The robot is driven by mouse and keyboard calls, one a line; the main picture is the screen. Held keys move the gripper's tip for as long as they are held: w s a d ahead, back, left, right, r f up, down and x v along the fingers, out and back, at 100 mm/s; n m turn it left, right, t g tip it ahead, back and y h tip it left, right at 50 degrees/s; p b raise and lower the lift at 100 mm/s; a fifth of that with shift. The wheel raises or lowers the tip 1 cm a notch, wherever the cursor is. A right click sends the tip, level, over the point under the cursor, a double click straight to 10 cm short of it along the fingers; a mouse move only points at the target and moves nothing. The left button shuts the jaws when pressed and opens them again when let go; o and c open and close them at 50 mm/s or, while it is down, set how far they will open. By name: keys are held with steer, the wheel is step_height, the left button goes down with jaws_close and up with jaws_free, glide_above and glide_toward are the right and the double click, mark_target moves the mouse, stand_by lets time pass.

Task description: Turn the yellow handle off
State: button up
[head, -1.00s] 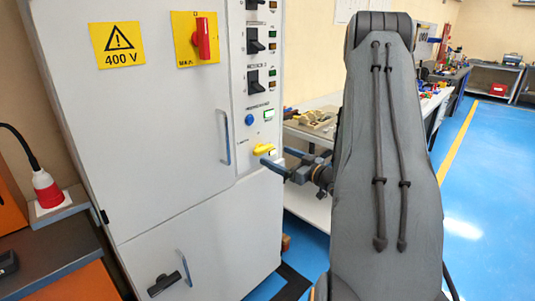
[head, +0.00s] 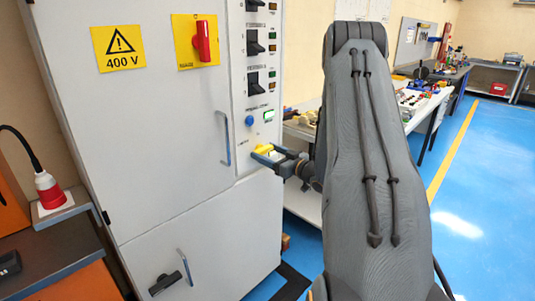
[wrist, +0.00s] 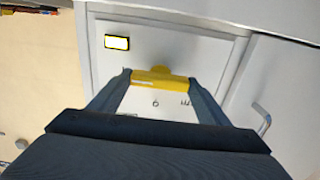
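The yellow handle (head: 263,149) is on the lower part of the narrow control panel at the cabinet's right side. My gripper (head: 262,157) is right at it, reaching in from the right. In the wrist view the yellow handle (wrist: 163,78) lies across the gap between the two fingertips of my gripper (wrist: 160,80). The fingers are spread wide, one at each end of the handle. Whether they touch it is hard to tell. The handle's ends are partly hidden by the fingertips.
A red rotary switch (head: 202,42) and a door handle (head: 223,138) are on the cabinet (head: 150,150). A workbench (head: 300,203) stands behind my arm.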

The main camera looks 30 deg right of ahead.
steer(key=shift+n, duration=0.3)
steer(key=shift+c, duration=0.2)
steer(key=n+b, duration=0.2)
steer(key=n, duration=0.2)
steer(key=shift+f, duration=0.1)
steer(key=n+b, duration=0.2)
steer(key=n, duration=0.2)
steer(key=shift+d+n+b, duration=0.1)
steer(key=shift+n+b, duration=0.3)
steer(key=n+b, duration=0.3)
steer(key=n, duration=0.1)
steer(key=shift+n+b, duration=1.7)
steer(key=shift+n, duration=0.5)
steer(key=o, duration=1.1)
steer(key=shift+c, duration=0.2)
